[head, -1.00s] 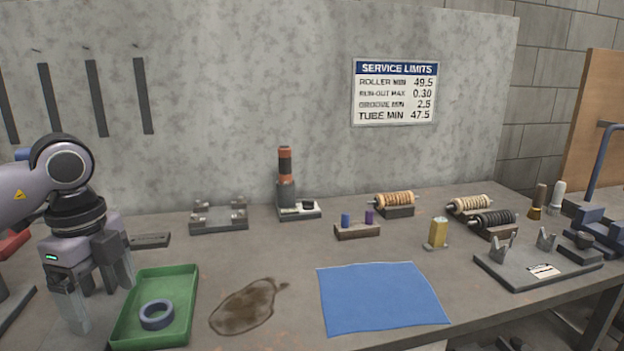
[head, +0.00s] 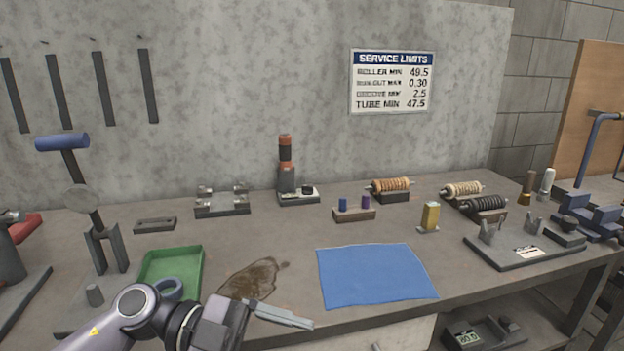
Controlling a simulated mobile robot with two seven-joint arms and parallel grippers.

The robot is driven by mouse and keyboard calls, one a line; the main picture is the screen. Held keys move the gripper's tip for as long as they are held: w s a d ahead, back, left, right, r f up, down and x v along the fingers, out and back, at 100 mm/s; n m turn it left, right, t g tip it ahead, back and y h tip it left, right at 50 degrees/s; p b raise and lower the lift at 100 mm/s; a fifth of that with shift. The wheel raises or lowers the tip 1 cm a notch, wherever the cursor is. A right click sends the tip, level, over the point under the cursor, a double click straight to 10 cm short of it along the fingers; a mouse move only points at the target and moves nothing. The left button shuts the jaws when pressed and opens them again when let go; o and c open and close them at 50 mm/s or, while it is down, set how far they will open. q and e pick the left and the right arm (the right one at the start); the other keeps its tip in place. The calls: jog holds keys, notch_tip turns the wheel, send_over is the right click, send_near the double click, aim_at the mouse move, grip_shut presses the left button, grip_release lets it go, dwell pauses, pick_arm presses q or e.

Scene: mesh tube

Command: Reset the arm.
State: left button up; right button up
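My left arm comes in at the bottom left of the head view. Its gripper (head: 283,317) is low, in front of the bench's front edge, and points right. The fingers are seen edge-on, so I cannot tell whether they are apart or together, and no held object shows. My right gripper is not in view. The green tray (head: 172,254) lies on the bench behind my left arm. A blue-grey ring (head: 167,289) is in it, partly hidden by the arm.
A blue mat (head: 375,275) lies at the front middle, beside a dark stain (head: 252,279). Rollers on stands, a yellow block (head: 430,216) and a grey fixture (head: 525,248) stand to the right. A blue-topped tool (head: 62,142) on a stand rises at the left.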

pick_arm(q)
jog(key=w+a+f+n+t+y+p, duration=0.1)
jog(key=w+a+f+n+t+y, duration=0.25)
jog(key=n+t, duration=0.65)
jog(key=w+a+f+n+t+y, duration=0.15)
jog(key=a+f+n+t, duration=0.35)
jog(key=n+t, duration=0.55)
jog(key=s+a+f+n+g+y, duration=0.2)
jog(key=s+a+f+g+y, duration=0.1)
jog(key=s+f, duration=0.4)
jog(key=s+a+f+n+g+y, duration=0.2)
jog(key=s+a+f+y, duration=0.3)
jog(key=f, duration=0.8)
jog(key=shift+s+f+g+y+p, duration=0.15)
jog(key=shift+s+g+y+p, duration=0.2)
jog(key=shift+s+g, duration=0.7)
